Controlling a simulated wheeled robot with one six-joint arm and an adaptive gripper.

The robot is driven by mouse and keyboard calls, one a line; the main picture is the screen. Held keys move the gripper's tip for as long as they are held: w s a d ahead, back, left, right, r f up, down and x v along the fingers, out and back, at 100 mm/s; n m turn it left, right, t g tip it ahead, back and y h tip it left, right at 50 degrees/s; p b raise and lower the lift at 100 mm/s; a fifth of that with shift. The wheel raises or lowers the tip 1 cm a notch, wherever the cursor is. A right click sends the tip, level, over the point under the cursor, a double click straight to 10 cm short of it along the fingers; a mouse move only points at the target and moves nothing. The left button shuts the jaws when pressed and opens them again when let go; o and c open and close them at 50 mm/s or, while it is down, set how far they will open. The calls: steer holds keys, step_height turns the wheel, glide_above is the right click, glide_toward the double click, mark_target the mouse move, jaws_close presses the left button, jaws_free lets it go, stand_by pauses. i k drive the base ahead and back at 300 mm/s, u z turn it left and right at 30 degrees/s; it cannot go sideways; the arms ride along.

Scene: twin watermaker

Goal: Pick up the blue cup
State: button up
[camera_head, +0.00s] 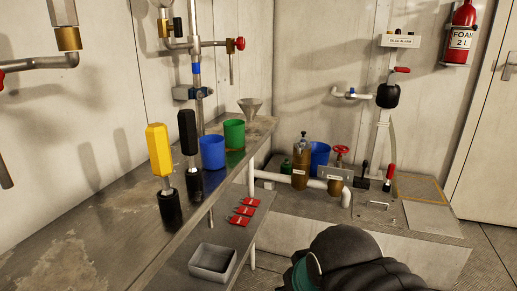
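The blue cup (212,152) stands upright on the long metal bench (120,205) along the left wall. A green cup (234,134) stands just behind it to the right, close to it. A tool with a black handle (188,133) stands close in front of it to the left. A black rounded part of my arm with a teal ring shows at the bottom right, well away from the cup. My gripper's fingers do not show.
A yellow-handled tool (159,150) stands further left. A metal funnel (250,108) sits behind the green cup. A vertical pipe (196,70) rises behind the cups. Below are red-marked items (243,211) and a grey bin (230,268). A larger blue container (320,155) stands among pipework.

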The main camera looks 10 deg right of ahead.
mark_target(212, 146)
steer(key=z, duration=1.2)
steer(key=k, duration=0.4)
steer(key=u, duration=0.75)
